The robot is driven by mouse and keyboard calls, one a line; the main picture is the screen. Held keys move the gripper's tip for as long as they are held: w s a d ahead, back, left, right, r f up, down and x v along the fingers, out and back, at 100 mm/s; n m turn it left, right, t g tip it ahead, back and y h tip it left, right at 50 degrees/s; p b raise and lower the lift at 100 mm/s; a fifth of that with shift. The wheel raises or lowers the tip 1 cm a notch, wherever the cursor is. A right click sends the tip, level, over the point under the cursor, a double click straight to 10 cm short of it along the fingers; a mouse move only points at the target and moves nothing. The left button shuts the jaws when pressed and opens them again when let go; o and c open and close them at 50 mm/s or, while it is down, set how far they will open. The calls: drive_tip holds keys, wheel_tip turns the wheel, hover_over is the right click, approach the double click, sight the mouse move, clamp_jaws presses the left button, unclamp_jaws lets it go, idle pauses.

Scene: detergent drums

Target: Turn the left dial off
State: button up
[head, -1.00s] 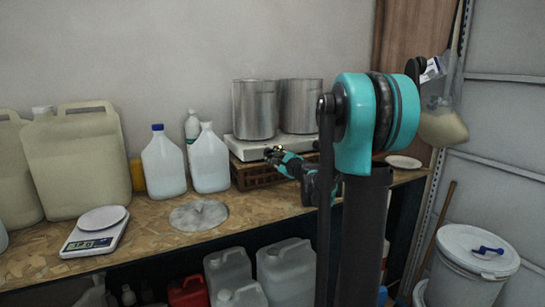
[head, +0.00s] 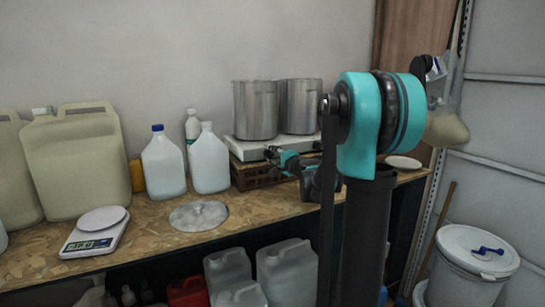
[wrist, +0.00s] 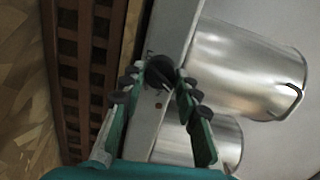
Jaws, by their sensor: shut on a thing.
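The hot plate (head: 240,149) is a pale, flat unit on a brown slatted crate (head: 250,177), with two steel pots on top. Its front face shows in the wrist view (wrist: 140,143). My gripper (wrist: 161,75) is shut on this dial, with one dark-tipped finger on each side. In the head view my gripper (head: 271,153) is at the hot plate's front, below the left pot, and the dial is too small to make out. I see no other dial clearly.
The left pot (head: 255,110) and right pot (head: 300,106) stand just behind my gripper. White jugs (head: 210,160) stand left of the crate. A round metal lid (head: 199,214) and a scale (head: 96,232) lie on the workbench. A white plate (head: 403,162) is at right.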

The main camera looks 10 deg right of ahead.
drive_tip(key=n, duration=0.5)
drive_tip(key=shift+a+n+h, duration=0.1)
drive_tip(key=shift+n+h, duration=0.2)
drive_tip(key=shift+h, duration=0.1)
idle(0.4)
drive_tip(key=o, duration=1.2)
drive_tip(key=shift+c, duration=0.2)
drive_tip(key=v, duration=1.2)
drive_tip(key=shift+s+r, duration=0.1)
drive_tip(key=shift+r, duration=0.05)
